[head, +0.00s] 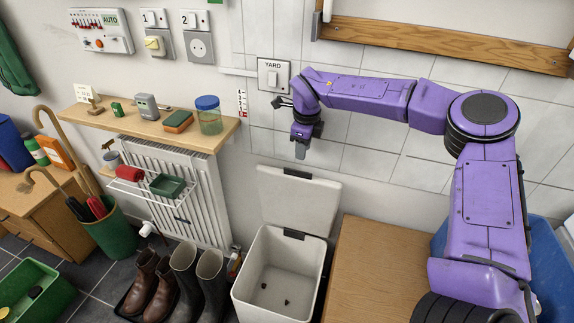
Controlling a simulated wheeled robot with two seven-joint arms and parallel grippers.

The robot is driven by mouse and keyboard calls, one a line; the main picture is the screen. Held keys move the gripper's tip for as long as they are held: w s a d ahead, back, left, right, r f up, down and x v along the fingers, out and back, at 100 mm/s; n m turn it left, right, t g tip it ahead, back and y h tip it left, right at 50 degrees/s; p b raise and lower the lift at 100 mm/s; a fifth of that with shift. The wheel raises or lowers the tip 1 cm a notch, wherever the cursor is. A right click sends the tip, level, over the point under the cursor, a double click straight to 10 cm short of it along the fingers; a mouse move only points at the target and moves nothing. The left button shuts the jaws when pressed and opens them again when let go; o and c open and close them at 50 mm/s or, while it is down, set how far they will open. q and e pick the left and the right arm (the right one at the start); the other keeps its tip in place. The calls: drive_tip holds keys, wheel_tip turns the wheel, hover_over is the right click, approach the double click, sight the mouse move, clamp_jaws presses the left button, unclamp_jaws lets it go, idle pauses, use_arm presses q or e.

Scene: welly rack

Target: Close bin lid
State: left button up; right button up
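The pale grey bin (247,283) stands on the floor at the bottom middle, left of a wooden surface. Its lid (298,203) is open, standing up at the back edge in front of the tiled wall. The bin's inside shows, with small dark specks on its bottom. My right gripper (301,150) is above the lid, near the wall and below the YARD switch, apart from the lid. Its fingers are small and seen at an angle, so I cannot tell whether they are open or shut. My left gripper is not in view.
Grey wellies (211,280) and brown boots (166,287) stand left of the bin. A wooden top (375,275) is close on its right. A shelf (215,137) with a jar and small items sits above the radiator (205,190). The air above the open bin is clear.

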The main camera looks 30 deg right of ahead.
sight(299, 171)
drive_tip(key=shift+n, duration=0.4)
drive_tip(key=f, duration=0.2)
drive_tip(key=s+f, duration=0.1)
drive_tip(key=f, duration=0.3)
drive_tip(key=shift+s+f, duration=0.2)
drive_tip(key=shift+s, duration=0.15)
drive_tip(key=shift+g, duration=0.4)
drive_tip(key=w, duration=0.1)
drive_tip(key=w+a+f, duration=0.1)
drive_tip(key=w+f, duration=0.1)
drive_tip(key=shift+w+a, duration=0.1)
drive_tip(key=shift+a, duration=0.15)
drive_tip(key=shift+a+r, duration=0.2)
drive_tip(key=shift+r, duration=0.05)
drive_tip(key=shift+s+d+r, duration=0.3)
drive_tip(key=shift+s+d, duration=0.2)
drive_tip(key=shift+s, duration=0.35)
clamp_jaws()
drive_tip(key=shift+d, duration=0.1)
drive_tip(key=shift+w+a+f, duration=0.15)
drive_tip(key=shift+w+a, duration=0.05)
drive_tip(key=shift+a, duration=0.05)
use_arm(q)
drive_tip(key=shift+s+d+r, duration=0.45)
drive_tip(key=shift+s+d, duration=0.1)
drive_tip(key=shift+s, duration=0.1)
use_arm(e)
drive_tip(key=shift+s+d, duration=0.1)
drive_tip(key=shift+s, duration=0.05)
